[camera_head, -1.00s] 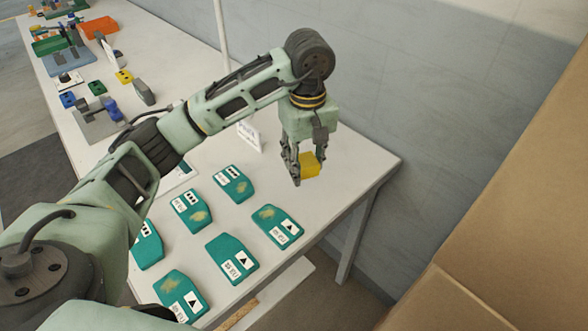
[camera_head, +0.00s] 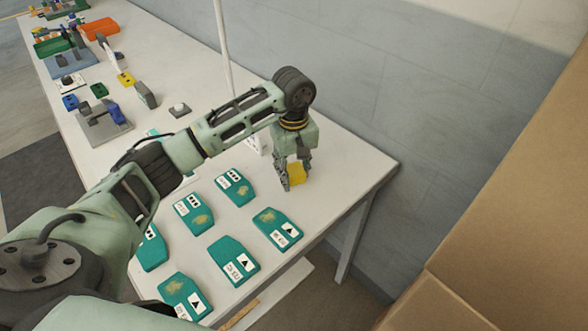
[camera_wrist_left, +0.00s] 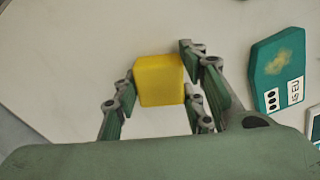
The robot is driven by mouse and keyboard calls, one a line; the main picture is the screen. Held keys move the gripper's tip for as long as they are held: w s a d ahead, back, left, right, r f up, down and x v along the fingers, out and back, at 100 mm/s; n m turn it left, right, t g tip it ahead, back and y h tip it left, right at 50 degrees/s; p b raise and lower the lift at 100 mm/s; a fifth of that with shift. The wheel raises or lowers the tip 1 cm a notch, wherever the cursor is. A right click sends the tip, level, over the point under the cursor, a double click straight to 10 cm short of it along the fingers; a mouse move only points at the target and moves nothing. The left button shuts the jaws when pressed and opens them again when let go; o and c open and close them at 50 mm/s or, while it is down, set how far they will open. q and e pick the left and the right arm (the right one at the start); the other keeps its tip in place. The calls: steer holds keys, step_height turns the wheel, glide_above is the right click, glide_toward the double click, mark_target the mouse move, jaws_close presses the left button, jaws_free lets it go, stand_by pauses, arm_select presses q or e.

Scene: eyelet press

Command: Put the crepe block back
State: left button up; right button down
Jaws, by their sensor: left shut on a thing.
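The crepe block is a yellow block (camera_head: 297,174). It is held between the fingers of my left gripper (camera_head: 291,180), over the right part of the white table. In the left wrist view the yellow block (camera_wrist_left: 159,80) sits between the fingers of the left gripper (camera_wrist_left: 160,98), with white tabletop behind it. The gripper is shut on the block and points down. I cannot tell whether the block's underside touches the table. My right gripper does not show.
Several teal pads with labels lie on the white table (camera_head: 345,180), one (camera_head: 278,228) just in front of the gripper. A thin white pole (camera_head: 222,45) stands behind the arm. Tools and trays, including an orange tray (camera_head: 100,28), fill the far left. Cardboard (camera_head: 510,200) stands at right.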

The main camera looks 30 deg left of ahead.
mark_target(294, 169)
arm_select(q)
steer(key=shift+f, duration=0.2)
steer(key=o, duration=1.1)
steer(key=shift+r, duration=0.15)
steer(key=shift+r, duration=0.25)
step_height(294, 169, up, 12)
steer(key=b, duration=0.2)
steer(key=shift+f, duration=0.2)
